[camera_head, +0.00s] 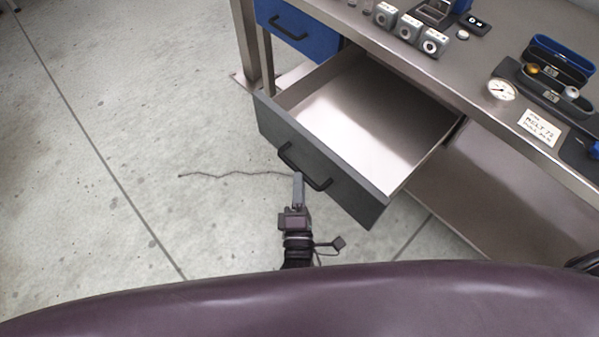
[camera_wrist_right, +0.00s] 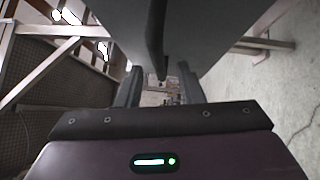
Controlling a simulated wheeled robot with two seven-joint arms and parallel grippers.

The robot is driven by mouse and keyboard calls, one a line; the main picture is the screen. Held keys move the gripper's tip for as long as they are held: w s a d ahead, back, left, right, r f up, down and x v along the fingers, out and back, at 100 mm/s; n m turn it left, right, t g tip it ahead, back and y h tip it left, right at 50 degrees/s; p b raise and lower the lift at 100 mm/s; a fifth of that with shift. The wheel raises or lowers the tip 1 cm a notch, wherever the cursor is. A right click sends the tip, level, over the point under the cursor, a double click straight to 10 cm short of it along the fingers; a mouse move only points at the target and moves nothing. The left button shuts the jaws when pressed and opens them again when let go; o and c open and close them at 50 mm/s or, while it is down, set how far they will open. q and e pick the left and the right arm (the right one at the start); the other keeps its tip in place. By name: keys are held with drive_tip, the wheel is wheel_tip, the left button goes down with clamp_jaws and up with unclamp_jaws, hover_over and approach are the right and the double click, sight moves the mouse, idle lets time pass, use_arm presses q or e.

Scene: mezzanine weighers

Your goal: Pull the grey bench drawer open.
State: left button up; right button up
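The grey bench drawer (camera_head: 345,187) is pulled well out from under the bench, and its bare pale inside (camera_head: 360,110) shows empty. Its black bar handle (camera_head: 318,184) is on the dark grey front. In the right wrist view, the handle (camera_wrist_right: 156,40) runs between the two fingers of my right gripper (camera_wrist_right: 162,85). Gaps show on both sides of the handle, so the fingers look open around it. My left gripper is not in view.
A blue drawer (camera_head: 298,32) with a black handle is shut at the upper left. The steel bench top (camera_head: 470,75) holds grey blocks, a dial gauge (camera_head: 501,90), a label card (camera_head: 542,127) and cases. A lower shelf (camera_head: 490,190) lies right of the drawer. Floor at left is clear, with a crack.

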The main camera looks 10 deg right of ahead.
drive_tip(key=s, duration=0.3)
drive_tip(key=shift+s+a+f, duration=0.15)
drive_tip(key=shift+s+f, duration=0.1)
drive_tip(key=shift+s, duration=0.1)
drive_tip(key=s+d+f+m+g+y+p, duration=0.1)
drive_tip(key=s+d+f+m+g, duration=0.15)
drive_tip(key=f, duration=0.65)
drive_tip(key=s+d+f+m+g, duration=0.2)
drive_tip(key=d+f+g, duration=0.2)
drive_tip(key=f, duration=0.5)
drive_tip(key=s+d+f+m+g+y+p, duration=0.1)
drive_tip(key=s+d+f+m+g, duration=0.15)
drive_tip(key=f, duration=0.65)
drive_tip(key=s+d+f+m+g, duration=0.4)
drive_tip(key=s+d+f, duration=0.1)
drive_tip(key=s, duration=0.4)
drive_tip(key=s+d+f+m+g, duration=0.4)
drive_tip(key=s+d+f+g, duration=0.1)
drive_tip(key=s, duration=0.4)
drive_tip(key=shift+s+d+f+m+p, duration=0.35)
drive_tip(key=shift+d+f+m, duration=0.05)
drive_tip(key=shift+f, duration=0.05)
